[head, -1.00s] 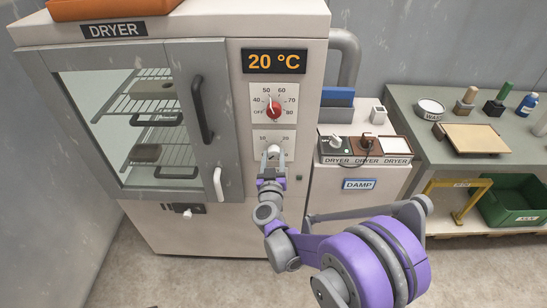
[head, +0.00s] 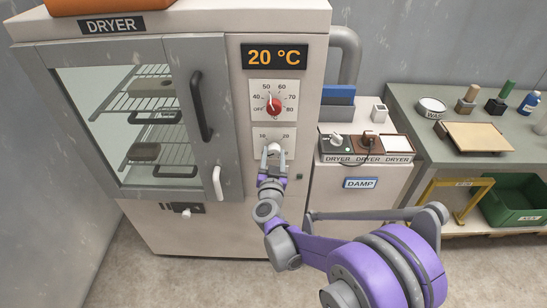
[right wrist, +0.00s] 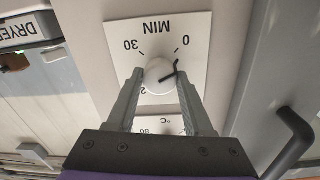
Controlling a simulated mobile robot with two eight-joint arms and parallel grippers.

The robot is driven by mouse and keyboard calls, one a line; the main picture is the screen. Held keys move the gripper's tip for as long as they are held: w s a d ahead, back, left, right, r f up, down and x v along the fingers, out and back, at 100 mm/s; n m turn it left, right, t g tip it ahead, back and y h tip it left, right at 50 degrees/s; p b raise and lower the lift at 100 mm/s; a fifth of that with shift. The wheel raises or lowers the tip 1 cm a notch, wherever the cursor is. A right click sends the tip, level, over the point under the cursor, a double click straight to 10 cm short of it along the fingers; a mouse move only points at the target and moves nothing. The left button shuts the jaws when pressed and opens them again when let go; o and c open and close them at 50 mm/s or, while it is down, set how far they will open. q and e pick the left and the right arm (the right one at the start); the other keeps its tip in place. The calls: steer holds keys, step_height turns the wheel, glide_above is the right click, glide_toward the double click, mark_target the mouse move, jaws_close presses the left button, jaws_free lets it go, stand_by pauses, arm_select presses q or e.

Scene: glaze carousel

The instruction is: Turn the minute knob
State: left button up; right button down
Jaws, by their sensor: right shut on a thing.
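The minute knob (head: 273,148) is a small white round knob on the dryer's front, on a pale dial plate below the red temperature knob (head: 274,105). The right wrist view shows it upside down: the white knob (right wrist: 160,73) sits on a plate (right wrist: 160,25) marked MIN, with its dark pointer toward the 0. My right gripper (head: 274,155) is at the knob, with one finger on each side, shut on it. Its two grey fingers (right wrist: 160,85) also show in the wrist view. My left gripper is not in view.
The dryer's glass door (head: 125,125) is closed, with a dark handle (head: 202,106). The display (head: 274,57) reads 20 °C. At right stand a DAMP cabinet (head: 345,205), a grey workbench (head: 405,100) and a green crate (head: 512,205). Bare floor lies in front.

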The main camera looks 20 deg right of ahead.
steer(key=m+b, duration=0.1)
steer(key=m, duration=0.2)
steer(key=shift+m, duration=0.4)
steer(key=m, duration=0.3)
steer(key=shift+b, duration=0.3)
steer(key=m, duration=0.8)
steer(key=shift+y, duration=0.4)
steer(key=m, duration=1.2)
steer(key=shift+d+m+p, duration=0.1)
steer(key=shift+m+p, duration=0.2)
steer(key=shift+m, duration=1.9)
